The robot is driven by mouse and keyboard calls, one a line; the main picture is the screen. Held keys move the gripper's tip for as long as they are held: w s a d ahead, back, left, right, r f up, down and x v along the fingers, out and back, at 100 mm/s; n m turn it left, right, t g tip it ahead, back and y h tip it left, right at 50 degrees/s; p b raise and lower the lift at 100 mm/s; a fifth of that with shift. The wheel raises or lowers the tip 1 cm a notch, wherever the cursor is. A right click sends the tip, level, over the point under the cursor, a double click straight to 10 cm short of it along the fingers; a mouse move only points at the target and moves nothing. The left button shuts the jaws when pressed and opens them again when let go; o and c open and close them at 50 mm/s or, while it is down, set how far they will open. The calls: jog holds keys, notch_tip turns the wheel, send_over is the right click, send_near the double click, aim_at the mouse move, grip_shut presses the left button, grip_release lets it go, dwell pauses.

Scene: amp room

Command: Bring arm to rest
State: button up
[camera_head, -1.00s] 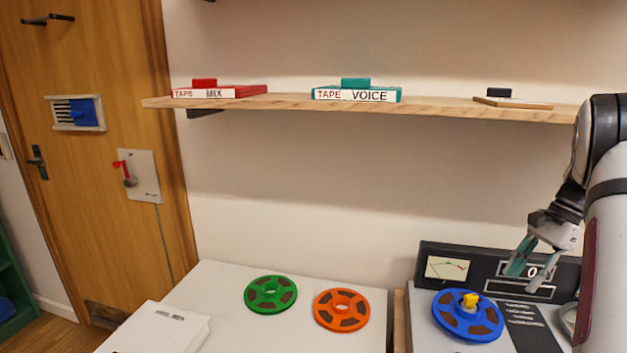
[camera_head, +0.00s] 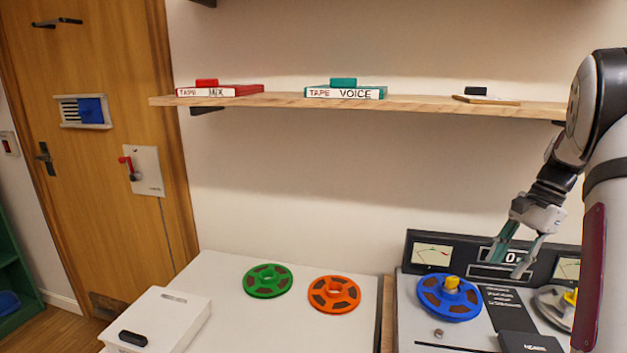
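My gripper (camera_head: 510,258) is at the right, in front of the tape machine's dark upright panel. Its two teal fingers point down and stand apart, with nothing seen between them. My arm comes in from the right edge, bent at the elbow. The tape machine (camera_head: 420,318) is below, with a blue reel (camera_head: 437,303) on its left spindle under a yellow cap (camera_head: 451,283). A grey reel (camera_head: 549,303) at the right is partly hidden by my arm.
A white table (camera_head: 235,335) holds a green reel (camera_head: 255,287), an orange reel (camera_head: 319,299) and a white box (camera_head: 165,312). A wooden shelf (camera_head: 420,104) above bears a red tape box (camera_head: 222,91) and a teal tape box (camera_head: 350,93). A wooden door (camera_head: 95,190) is left.

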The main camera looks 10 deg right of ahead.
jog(key=s+a+r+n+h, duration=0.1)
jog(key=s+a+r+n, duration=0.2)
jog(key=a, duration=0.4)
jog(key=s+a+r+n+t+h, duration=0.1)
jog(key=a+r+n, duration=0.1)
jog(key=a+r, duration=0.35)
jog(key=s+a+r+n, duration=0.3)
jog(key=a, duration=0.5)
jog(key=s+a+f+n+t+h+p, duration=0.1)
jog(key=s+a+f+n+t+h, duration=0.1)
jog(key=s+a+n, duration=0.6)
jog(key=s+a+t, duration=0.1)
jog(key=s+a, duration=0.3)
jog(key=s, duration=0.2)
jog(key=shift+f, duration=0.4)
